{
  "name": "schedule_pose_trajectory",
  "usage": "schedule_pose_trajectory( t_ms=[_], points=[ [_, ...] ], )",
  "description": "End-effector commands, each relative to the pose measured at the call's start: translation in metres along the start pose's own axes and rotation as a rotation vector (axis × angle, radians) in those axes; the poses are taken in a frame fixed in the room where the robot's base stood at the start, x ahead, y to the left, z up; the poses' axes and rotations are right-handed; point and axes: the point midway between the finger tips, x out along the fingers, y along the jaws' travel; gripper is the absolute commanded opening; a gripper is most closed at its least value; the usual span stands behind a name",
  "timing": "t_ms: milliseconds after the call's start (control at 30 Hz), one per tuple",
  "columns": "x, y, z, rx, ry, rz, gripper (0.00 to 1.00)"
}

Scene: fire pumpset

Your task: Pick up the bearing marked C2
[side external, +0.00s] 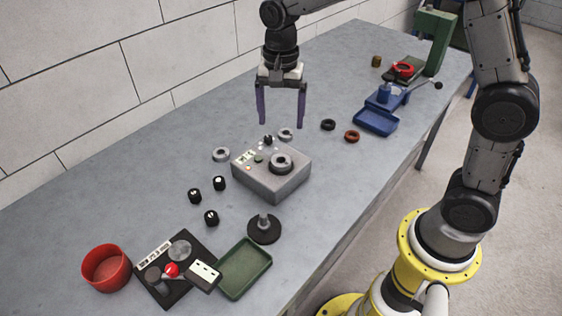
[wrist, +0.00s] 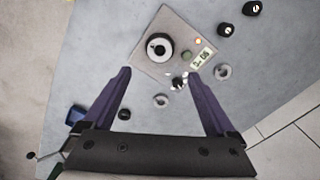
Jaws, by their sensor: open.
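Several pale grey ring-shaped bearings are in view; no C2 mark can be read on any. One bearing (side external: 221,154) lies on the table left of the grey box; it also shows in the wrist view (wrist: 222,72). A second bearing (side external: 285,134) lies behind the box, and in the wrist view (wrist: 161,101) it sits between my fingers' lines. A larger ring (side external: 281,153) sits on top of the grey box (side external: 272,190), also seen in the wrist view (wrist: 159,47). My gripper (side external: 281,123) is open and empty, pointing down above the table behind the box.
Several black cylinders (side external: 195,195) stand left of the box. A black ring (side external: 328,124) and a red-brown ring (side external: 352,136) lie at right, near a blue device (side external: 377,119). A red bowl (side external: 106,269), green tray (side external: 244,268) and dark stand (side external: 264,230) are in front.

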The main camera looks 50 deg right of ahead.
Motion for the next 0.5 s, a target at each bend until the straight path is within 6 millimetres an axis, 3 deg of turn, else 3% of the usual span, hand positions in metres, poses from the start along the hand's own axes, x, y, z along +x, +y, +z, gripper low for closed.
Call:
schedule_pose_trajectory(
  t_ms=[300,500],
  points=[
    [0.058,0.001,0.0,0.0,-0.001,0.003,0.91],
    [0.072,0.001,0.0,0.0,-0.001,0.001,0.91]
  ],
)
